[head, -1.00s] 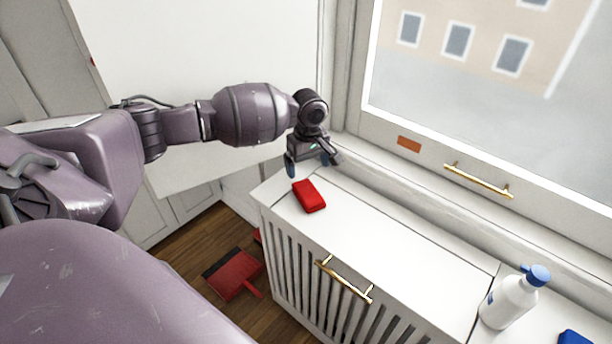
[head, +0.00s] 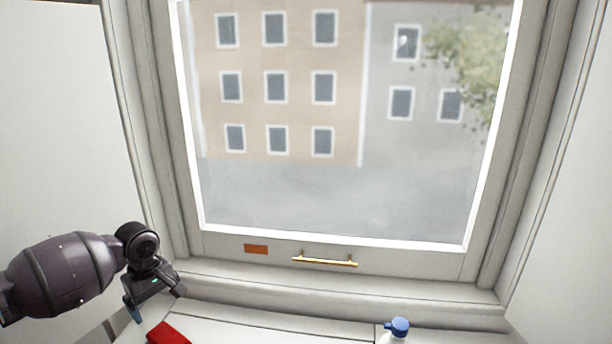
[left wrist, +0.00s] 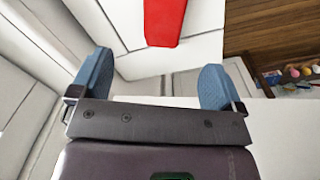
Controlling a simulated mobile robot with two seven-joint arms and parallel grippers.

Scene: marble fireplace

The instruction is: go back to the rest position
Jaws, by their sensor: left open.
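My left gripper (head: 156,302) comes in from the left in the head view, above the left end of the white cabinet top. In the left wrist view its two blue fingertips (left wrist: 153,85) are wide apart with nothing between them. A red block (head: 168,334) lies on the cabinet top just beyond the fingers, apart from them. It also shows in the left wrist view (left wrist: 164,20). My right gripper is not in view.
A large window (head: 330,130) with a brass handle (head: 325,261) stands behind the white cabinet top (head: 262,334). A white bottle with a blue cap (head: 397,327) stands on the top to the right. Wooden floor (left wrist: 270,30) shows in the left wrist view.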

